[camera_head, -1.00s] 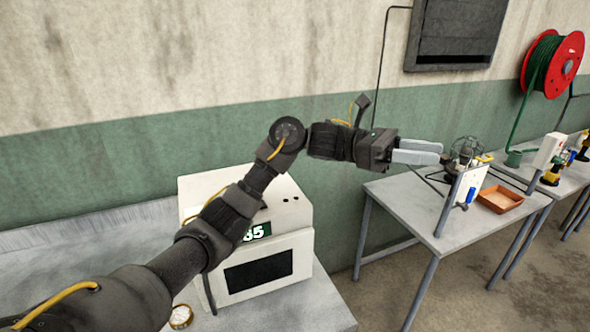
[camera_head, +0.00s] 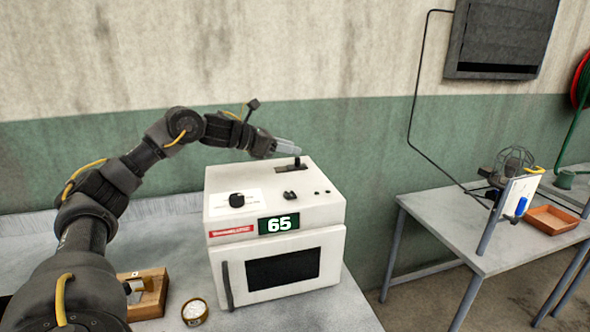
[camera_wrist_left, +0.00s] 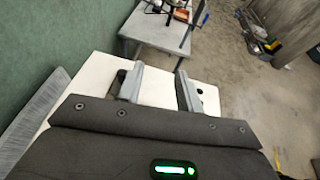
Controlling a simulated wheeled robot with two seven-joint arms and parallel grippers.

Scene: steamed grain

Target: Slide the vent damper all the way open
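The white oven (camera_head: 279,274) stands on the near table, its display reading 65. On its top, a small upright black knob (camera_head: 297,161) stands at a dark slot (camera_head: 288,169) towards the back, which looks like the vent damper. My left gripper (camera_head: 292,148) is just above and behind the oven's top, its fingertips close to the knob; contact cannot be told. In the left wrist view the gripper (camera_wrist_left: 157,88) is open, with only pale oven top between its fingers. A dark part shows beside the left finger, partly hidden. My right gripper is out of view.
A black dial (camera_head: 236,200) and small knobs sit on the oven's top. A wooden-framed object (camera_head: 150,293) and a round tin (camera_head: 195,311) are left of the oven. A second table (camera_head: 450,222) holds an orange tray (camera_head: 552,219). A gap separates the tables.

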